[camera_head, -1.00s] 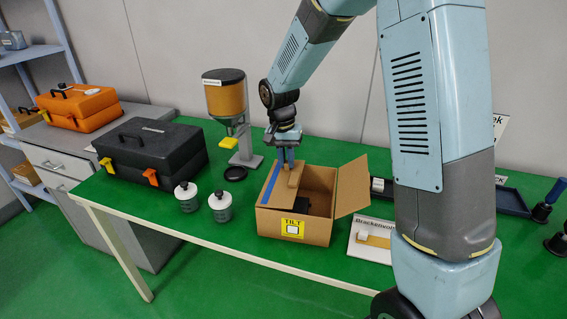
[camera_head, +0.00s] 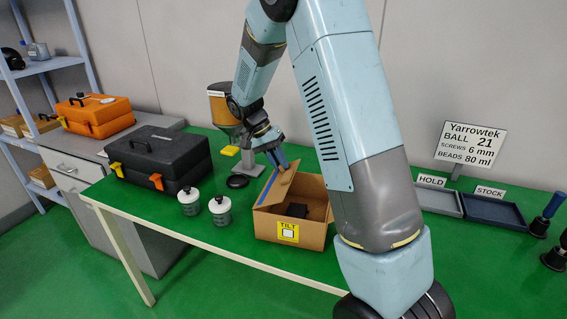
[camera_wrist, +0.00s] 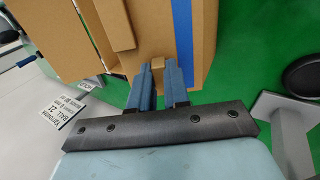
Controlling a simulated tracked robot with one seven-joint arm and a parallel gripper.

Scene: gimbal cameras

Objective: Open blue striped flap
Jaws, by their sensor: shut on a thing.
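An open-topped cardboard box (camera_head: 295,227) with a yellow TILT label stands on the green table. Its blue striped flap (camera_head: 282,191) is tilted up at the box's left side, with the blue stripe along its outer side; the flap and stripe also show in the wrist view (camera_wrist: 182,40). My gripper (camera_head: 279,164) has its blue fingers at the flap's upper part. In the wrist view, the fingers (camera_wrist: 158,76) are closed around a small cardboard tab on the flap. The far flap on the box's right is hidden behind my arm.
Two white-lidded jars (camera_head: 219,208) and a black toolbox (camera_head: 153,156) stand left of the box. A hopper on a stand (camera_head: 225,105) is behind it. HOLD and STOCK trays (camera_head: 491,210) are at the right.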

